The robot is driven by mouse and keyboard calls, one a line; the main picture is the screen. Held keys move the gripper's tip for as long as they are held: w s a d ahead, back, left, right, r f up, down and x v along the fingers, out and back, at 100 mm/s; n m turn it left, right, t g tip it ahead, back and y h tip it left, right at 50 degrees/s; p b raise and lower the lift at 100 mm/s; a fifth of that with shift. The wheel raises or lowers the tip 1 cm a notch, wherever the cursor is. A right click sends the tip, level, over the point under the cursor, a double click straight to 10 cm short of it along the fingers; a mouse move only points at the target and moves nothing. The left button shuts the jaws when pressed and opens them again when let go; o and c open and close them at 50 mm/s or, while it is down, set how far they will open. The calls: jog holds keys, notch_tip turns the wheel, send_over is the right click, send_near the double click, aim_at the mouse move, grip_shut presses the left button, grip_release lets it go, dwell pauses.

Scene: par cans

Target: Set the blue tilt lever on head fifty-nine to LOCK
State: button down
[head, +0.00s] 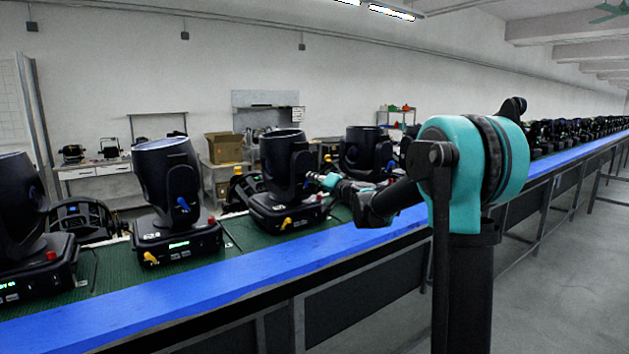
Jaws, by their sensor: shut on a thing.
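The moving head at the centre (288,160) is black and upright on its base. A blue tilt lever (307,186) shows at the right side of its yoke, small and partly covered. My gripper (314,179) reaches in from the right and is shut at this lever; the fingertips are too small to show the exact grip. A yellow lever (287,223) sits on the front of the same base. Its number and the lever's LOCK marking are too small to read.
A neighbouring head (168,180) with its own blue lever stands to the left, and another (365,153) stands behind my gripper. The green belt (240,232) has a blue front rail (200,290). Benches, a cardboard box (225,147) and shelves stand behind. Floor at right is clear.

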jog(key=c, duration=1.5)
grip_release()
jog(key=shift+w, duration=0.1)
jog(key=v, duration=1.2)
jog(key=shift+a, duration=0.1)
jog(key=shift+f, duration=0.1)
